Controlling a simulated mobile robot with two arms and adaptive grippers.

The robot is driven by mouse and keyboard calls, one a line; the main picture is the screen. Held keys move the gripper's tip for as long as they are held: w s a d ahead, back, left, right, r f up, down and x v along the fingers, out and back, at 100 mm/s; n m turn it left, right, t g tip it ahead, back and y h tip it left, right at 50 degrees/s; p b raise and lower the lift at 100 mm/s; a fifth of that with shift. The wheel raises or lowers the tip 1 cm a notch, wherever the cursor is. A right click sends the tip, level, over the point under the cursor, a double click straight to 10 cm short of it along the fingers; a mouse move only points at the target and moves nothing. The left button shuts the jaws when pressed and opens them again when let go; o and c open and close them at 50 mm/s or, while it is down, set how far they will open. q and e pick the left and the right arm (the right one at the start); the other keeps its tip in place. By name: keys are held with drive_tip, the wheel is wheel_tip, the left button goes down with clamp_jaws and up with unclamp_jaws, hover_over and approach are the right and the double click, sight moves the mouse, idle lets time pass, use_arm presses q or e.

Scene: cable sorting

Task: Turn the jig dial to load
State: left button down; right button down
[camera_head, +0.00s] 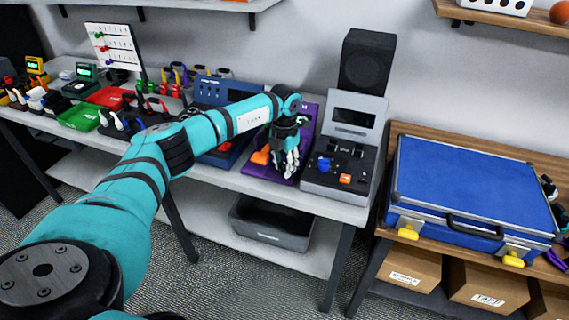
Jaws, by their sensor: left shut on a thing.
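My left arm reaches in from the left, and my left gripper (287,170) points down at the purple jig (307,128) on the grey bench. Its fingers are shut on a small part at the jig's front, which looks to be the jig dial; the fingers hide most of it, so its setting cannot be read. An orange part (260,156) of the jig shows just left of the fingers. My right gripper is not in view.
Right of the jig stands a grey tester (375,110) with blue and orange knobs, a black speaker (366,62) behind it. A blue case (470,185) lies on the wooden table. Red and green trays (80,116) and cable tools crowd the bench's left. A dark bin (270,225) sits below.

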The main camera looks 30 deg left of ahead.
sight(285, 164)
use_arm(q)
drive_tip(key=shift+n+p, duration=0.35)
drive_tip(key=shift+n, duration=1.35)
drive_tip(key=c, duration=1.1)
unclamp_jaws()
drive_tip(key=shift+o, duration=0.4)
drive_tip(key=shift+r, duration=0.15)
wheel_tip(285, 164, up, 12)
